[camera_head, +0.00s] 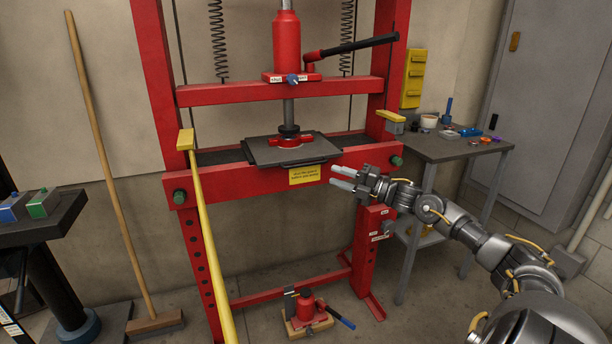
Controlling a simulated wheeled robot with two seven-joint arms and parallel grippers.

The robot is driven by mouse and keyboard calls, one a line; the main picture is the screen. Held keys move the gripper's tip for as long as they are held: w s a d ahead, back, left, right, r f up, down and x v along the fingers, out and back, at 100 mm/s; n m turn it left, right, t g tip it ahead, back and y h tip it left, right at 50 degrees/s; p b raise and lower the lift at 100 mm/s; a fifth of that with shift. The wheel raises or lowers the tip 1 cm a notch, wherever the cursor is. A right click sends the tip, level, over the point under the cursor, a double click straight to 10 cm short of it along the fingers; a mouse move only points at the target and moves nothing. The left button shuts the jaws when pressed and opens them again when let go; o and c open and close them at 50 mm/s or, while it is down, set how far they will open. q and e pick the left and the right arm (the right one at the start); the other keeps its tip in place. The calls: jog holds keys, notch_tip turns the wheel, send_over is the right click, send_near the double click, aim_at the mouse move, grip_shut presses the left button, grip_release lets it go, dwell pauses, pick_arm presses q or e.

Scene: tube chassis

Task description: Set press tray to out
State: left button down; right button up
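The press tray (283,151) is a dark grey flat plate lying across the red press bed, below the ram. A yellow label (307,175) sits under its front edge, its print too small to read surely. My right gripper (336,176) comes in from the right, just right of the label and in front of the red bed beam. Its two fingers point left with a gap between them, and nothing shows between them. I cannot tell whether it touches the beam. My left gripper is not in view.
The red press frame (160,95) has a red jack (287,40) with a black lever (355,45). A long yellow bar (205,230) leans along its left side. A grey side table (440,150) holds small items. A broom (105,160) stands left. A red bottle jack (306,308) stands on the floor.

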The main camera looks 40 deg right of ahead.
aim_at(306, 165)
jog(key=x, duration=0.9)
jog(key=shift+w+a+r+p, duration=0.1)
jog(key=shift+w+r+p, duration=0.05)
jog(key=shift+r+p, duration=0.2)
jog(key=shift+w+a, duration=0.35)
jog(key=shift+w, duration=0.3)
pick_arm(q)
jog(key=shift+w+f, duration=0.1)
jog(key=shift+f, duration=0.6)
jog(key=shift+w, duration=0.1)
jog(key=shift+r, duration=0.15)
pick_arm(e)
grip_shut()
